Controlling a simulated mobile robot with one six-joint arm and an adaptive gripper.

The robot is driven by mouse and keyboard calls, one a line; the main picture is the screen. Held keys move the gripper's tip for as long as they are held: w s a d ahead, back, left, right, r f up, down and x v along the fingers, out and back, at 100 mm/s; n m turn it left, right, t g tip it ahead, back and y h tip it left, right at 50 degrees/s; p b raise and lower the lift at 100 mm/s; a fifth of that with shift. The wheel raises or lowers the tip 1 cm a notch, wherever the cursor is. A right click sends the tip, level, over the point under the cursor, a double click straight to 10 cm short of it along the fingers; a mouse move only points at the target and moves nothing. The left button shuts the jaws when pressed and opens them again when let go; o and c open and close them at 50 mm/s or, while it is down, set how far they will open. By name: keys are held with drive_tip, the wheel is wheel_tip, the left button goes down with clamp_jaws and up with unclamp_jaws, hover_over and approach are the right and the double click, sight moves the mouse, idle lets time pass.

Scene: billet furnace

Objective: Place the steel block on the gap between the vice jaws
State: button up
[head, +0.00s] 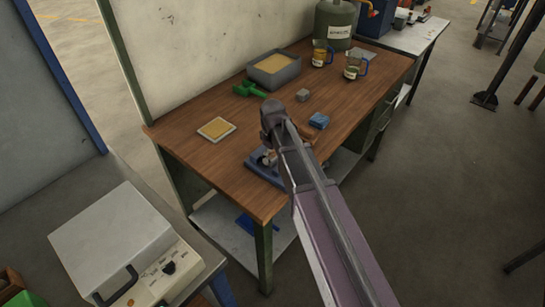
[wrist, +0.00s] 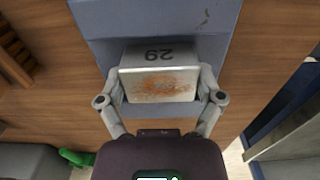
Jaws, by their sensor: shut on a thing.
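In the wrist view my gripper (wrist: 161,82) is shut on the steel block (wrist: 158,86), with one finger at each side. The block has a rust-stained face and a grey face marked 29. The blue-grey vice (wrist: 155,18) lies beyond and around the block in this view. Whether the block touches the vice or hangs above it I cannot tell, and the gap between the jaws is not clearly visible. In the head view the vice (head: 256,165) sits at the bench's front edge, mostly behind my arm. My gripper and the block are hidden there.
The wooden bench (head: 185,140) also bears a yellow-topped pad (head: 216,129), a grey sand tray (head: 290,75), a green object (head: 250,89), a grey block (head: 303,95), a blue item (head: 319,120) and glass mugs (head: 353,67). A small furnace (head: 115,240) stands at lower left.

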sight(273, 153)
drive_tip(key=shift+f, duration=0.2)
drive_tip(key=o, duration=1.1)
drive_tip(key=shift+r, duration=0.1)
drive_tip(key=shift+c, duration=0.2)
wheel_tip(273, 153, up, 12)
drive_tip(key=p, duration=1.2)
drive_tip(key=shift+r, duration=0.15)
drive_tip(key=s+d+m, duration=0.5)
drive_tip(key=s+d, duration=0.1)
drive_tip(key=d, duration=0.3)
drive_tip(key=s+d+m, duration=0.5)
drive_tip(key=s+d, duration=0.2)
drive_tip(key=d, duration=0.3)
drive_tip(key=shift+s+d, duration=0.15)
drive_tip(key=shift+d, duration=0.1)
